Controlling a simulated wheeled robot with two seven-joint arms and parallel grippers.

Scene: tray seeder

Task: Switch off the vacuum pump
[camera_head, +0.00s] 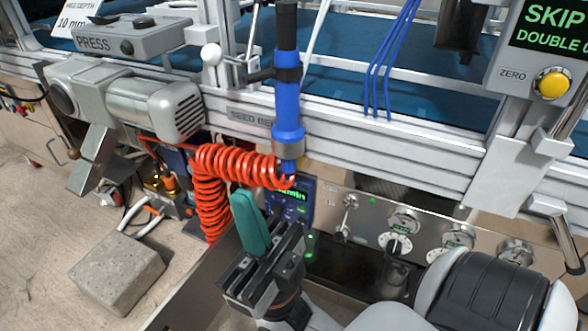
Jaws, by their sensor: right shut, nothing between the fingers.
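My right gripper (245,205) comes in from the bottom right, its teal fingers shut with nothing between them. The fingertips point up, just left of a blue control panel (298,203) in the picture. This panel has a lit green display ending in "min" and small buttons; the gripper and the orange hose hide part of it. A green light (310,237) glows below the display. I cannot tell whether the fingers touch the panel. No label marks the vacuum pump or its switch. My left gripper is not in view.
A coiled orange hose (209,190) hangs close to my fingers, below a blue cylinder (288,105). A steel panel (375,215) with a lever and several dials lies to the right. A grey motor housing (150,105) and a concrete block (117,272) are at left.

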